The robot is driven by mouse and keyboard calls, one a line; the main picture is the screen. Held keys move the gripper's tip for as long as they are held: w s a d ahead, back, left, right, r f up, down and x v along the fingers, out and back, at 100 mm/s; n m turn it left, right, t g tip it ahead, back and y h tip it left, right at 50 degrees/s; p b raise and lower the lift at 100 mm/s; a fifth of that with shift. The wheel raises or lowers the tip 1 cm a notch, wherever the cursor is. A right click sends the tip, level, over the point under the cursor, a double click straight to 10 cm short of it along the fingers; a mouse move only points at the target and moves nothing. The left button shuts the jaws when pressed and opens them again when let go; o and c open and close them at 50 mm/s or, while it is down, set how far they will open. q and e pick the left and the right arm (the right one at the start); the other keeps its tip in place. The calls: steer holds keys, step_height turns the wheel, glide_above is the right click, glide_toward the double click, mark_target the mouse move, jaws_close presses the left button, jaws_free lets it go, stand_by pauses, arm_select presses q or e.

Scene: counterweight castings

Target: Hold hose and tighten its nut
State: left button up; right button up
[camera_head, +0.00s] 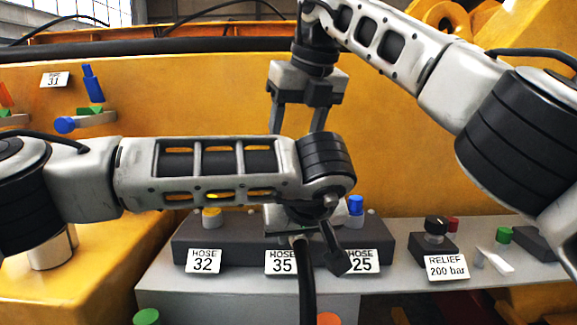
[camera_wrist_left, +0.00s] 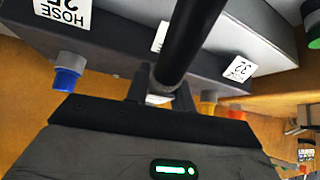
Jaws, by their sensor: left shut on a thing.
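A black hose (camera_head: 306,285) rises at the manifold position labelled HOSE 35. My left gripper (camera_head: 310,238) is shut on it near its upper end, mostly hidden under my left wrist. In the left wrist view the hose (camera_wrist_left: 187,40) runs down between the fingers of my left gripper (camera_wrist_left: 162,92). A pale metal piece (camera_wrist_left: 158,99), perhaps the nut, shows at the hose's end; how it is seated cannot be told. My right gripper (camera_head: 298,120) points down above my left wrist, fingers apart and empty.
The dark manifold block (camera_head: 218,246) carries labels HOSE 32, 35 and 25, with a yellow fitting (camera_head: 211,217) left and a blue fitting (camera_head: 355,205) right. A black relief knob (camera_head: 436,226) stands further right. A yellow machine wall (camera_head: 200,100) is behind.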

steer(key=w+d+f+n+g+y, duration=0.25)
steer(key=d+n+y, duration=0.4)
steer(key=n, duration=0.45)
steer(key=shift+t, duration=0.25)
steer(key=x, duration=1.1)
steer(key=shift+w+f, duration=0.2)
steer(key=shift+f, duration=0.2)
steer(key=c, duration=1)
